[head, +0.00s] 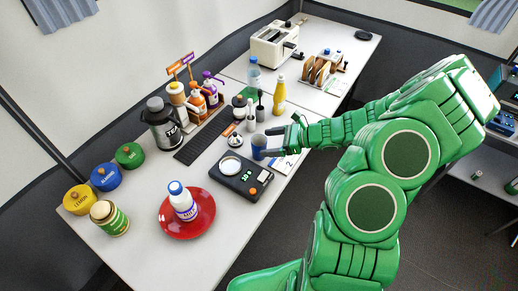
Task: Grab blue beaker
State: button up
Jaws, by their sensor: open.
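The blue beaker (258,147) stands upright on the white table, just behind the black scale, in the head view. My gripper (268,143) comes in from the right at the end of my green arm. Its dark fingers are open and reach to the beaker's right side. The near finger overlaps the beaker's lower right edge in the picture. I cannot tell whether the fingers touch it or stand around it.
A black scale (226,178) with a white dish (231,166) is close in front. Small bottles (251,118) and a yellow bottle (279,94) stand behind. A milk bottle (182,201) stands on a red plate (186,229). A dark kettle (163,130) is left.

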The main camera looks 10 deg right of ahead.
aim_at(259, 142)
jog(key=shift+r+x, duration=0.1)
jog(key=shift+x, duration=0.95)
jog(key=shift+r+x, duration=0.15)
jog(key=shift+x, duration=0.95)
jog(key=shift+w, duration=0.2)
jog(key=c, duration=1)
jog(key=shift+r, duration=0.1)
jog(key=shift+c, duration=0.2)
